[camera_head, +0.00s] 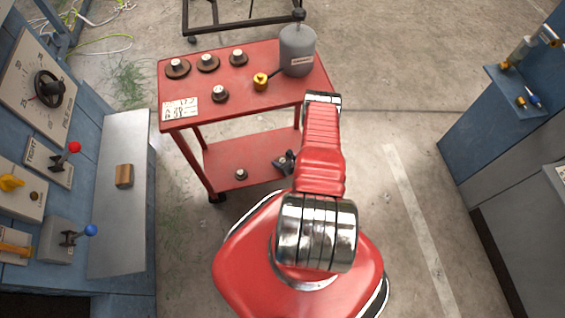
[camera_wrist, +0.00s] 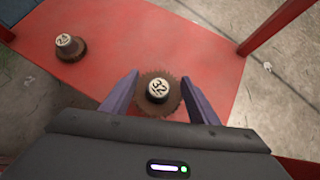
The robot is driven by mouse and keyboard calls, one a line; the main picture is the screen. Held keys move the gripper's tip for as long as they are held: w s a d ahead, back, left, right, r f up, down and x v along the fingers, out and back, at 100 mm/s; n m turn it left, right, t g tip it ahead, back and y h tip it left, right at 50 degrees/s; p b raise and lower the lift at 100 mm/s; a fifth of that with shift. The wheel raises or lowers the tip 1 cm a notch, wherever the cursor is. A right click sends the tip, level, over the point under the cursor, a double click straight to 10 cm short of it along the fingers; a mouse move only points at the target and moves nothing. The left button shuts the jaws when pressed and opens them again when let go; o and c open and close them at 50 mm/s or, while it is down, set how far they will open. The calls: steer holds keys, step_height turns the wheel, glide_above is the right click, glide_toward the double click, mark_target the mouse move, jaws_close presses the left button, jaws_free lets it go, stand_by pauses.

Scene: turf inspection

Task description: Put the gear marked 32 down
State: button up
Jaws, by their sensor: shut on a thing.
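The gear marked 32 (camera_wrist: 158,90) is a brown toothed disc with a pale numbered hub. In the wrist view it sits between the two fingers of my gripper (camera_wrist: 160,98), which is shut on it. The gear is over the red lower shelf (camera_wrist: 190,50) of the cart; I cannot tell whether it touches the shelf. In the head view my gripper (camera_head: 285,163) shows as a dark shape at the right of the lower shelf, and the gear is not clearly visible there.
Another gear (camera_head: 241,174) stands on the lower shelf to the left, also in the wrist view (camera_wrist: 69,46). The upper shelf (camera_head: 300,93) holds several gears, a brass piece (camera_head: 261,81) and a grey canister (camera_head: 298,52). Red posts (camera_wrist: 275,27) stand at the shelf corners.

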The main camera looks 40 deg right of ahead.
mark_target(282, 162)
step_height(282, 162, down, 2)
steer(key=shift+f, duration=0.15)
steer(key=shift+w+d+f, duration=0.1)
steer(key=shift+w+f, duration=0.05)
steer(key=shift+f, duration=0.4)
steer(key=o, duration=1.2)
steer(key=v, duration=1.2)
